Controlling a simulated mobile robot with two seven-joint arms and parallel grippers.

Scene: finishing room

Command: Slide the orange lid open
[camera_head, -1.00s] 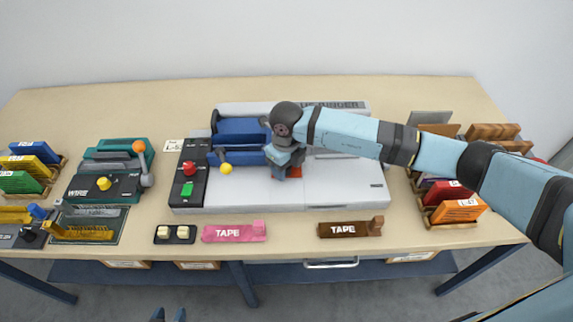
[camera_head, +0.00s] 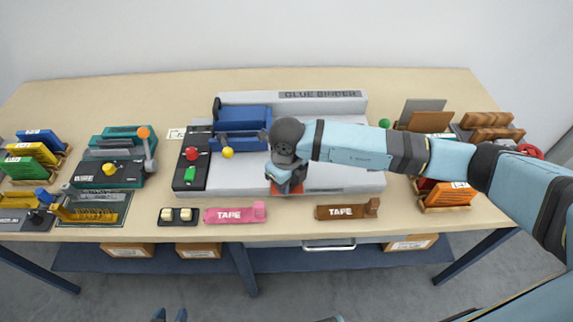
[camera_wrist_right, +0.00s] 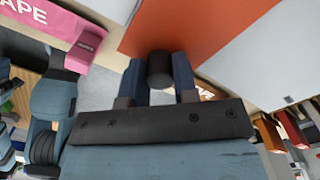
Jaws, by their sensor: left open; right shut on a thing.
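The orange lid (camera_head: 288,188) lies at the front of the grey glue binder (camera_head: 335,177), mostly hidden under my right gripper (camera_head: 288,183) in the head view. In the right wrist view the lid (camera_wrist_right: 205,30) is a flat orange panel. My right gripper (camera_wrist_right: 160,72) is shut on a dark round knob (camera_wrist_right: 159,68) at the lid's edge, with one blue finger on each side. My left gripper (camera_head: 169,315) is open and empty at the bottom edge of the head view, away from the table.
A pink tape block (camera_head: 232,215) and a brown tape block (camera_head: 343,211) lie along the front table edge. The binder's blue clamp (camera_head: 240,125) and black button panel (camera_head: 192,160) are left of my right arm. Racks with coloured blocks stand at both sides.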

